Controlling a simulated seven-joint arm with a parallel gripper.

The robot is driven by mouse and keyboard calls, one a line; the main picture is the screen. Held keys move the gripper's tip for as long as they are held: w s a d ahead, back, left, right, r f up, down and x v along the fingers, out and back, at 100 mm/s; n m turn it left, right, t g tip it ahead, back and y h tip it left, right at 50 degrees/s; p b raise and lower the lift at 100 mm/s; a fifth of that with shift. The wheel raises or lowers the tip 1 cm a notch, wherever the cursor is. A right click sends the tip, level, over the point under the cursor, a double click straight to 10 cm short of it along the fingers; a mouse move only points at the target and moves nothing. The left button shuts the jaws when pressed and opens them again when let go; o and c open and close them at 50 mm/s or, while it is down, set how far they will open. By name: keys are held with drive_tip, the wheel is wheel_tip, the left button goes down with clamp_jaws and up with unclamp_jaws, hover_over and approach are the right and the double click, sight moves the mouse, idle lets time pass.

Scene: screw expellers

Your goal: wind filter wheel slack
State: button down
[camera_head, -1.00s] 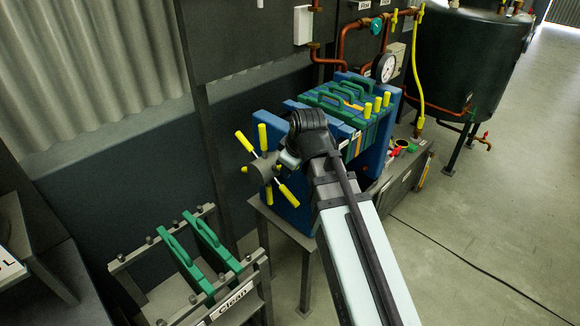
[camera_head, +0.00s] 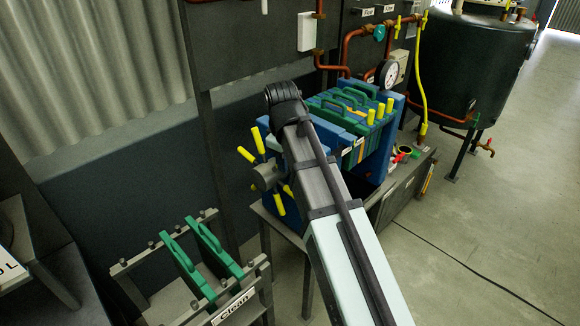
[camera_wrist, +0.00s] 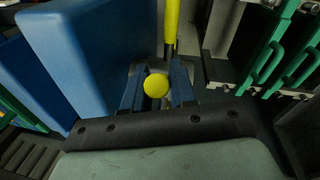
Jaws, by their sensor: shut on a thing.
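The filter wheel (camera_head: 267,177) has a grey hub with several yellow-gripped spokes and sits at the front end of the blue filter press (camera_head: 385,135). In the wrist view, my gripper (camera_wrist: 156,90) is shut on one yellow handle (camera_wrist: 156,86), whose round end shows between the two dark blue fingers. Another yellow handle (camera_wrist: 171,25) stands just beyond it. A blue press end block (camera_wrist: 90,50) is close on the left. In the head view my arm hides the gripper and part of the wheel.
Green-handled plates (camera_head: 345,100) fill the press. A rack labelled Clean (camera_head: 232,307) holds two green plates below left, and shows at the right in the wrist view. Copper pipes, a gauge (camera_head: 389,73) and a dark tank (camera_head: 472,65) stand behind. The floor at right is mostly clear.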

drive_tip(key=shift+w+a+r+g+h, duration=0.6)
drive_tip(key=shift+w+a+g+h, duration=0.05)
drive_tip(key=shift+g+h, duration=0.05)
drive_tip(key=c, duration=1)
unclamp_jaws()
drive_tip(key=shift+r, duration=0.1)
wheel_tip(320, 180, up, 7)
drive_tip(key=a, duration=0.1)
drive_tip(key=shift+s, duration=0.2)
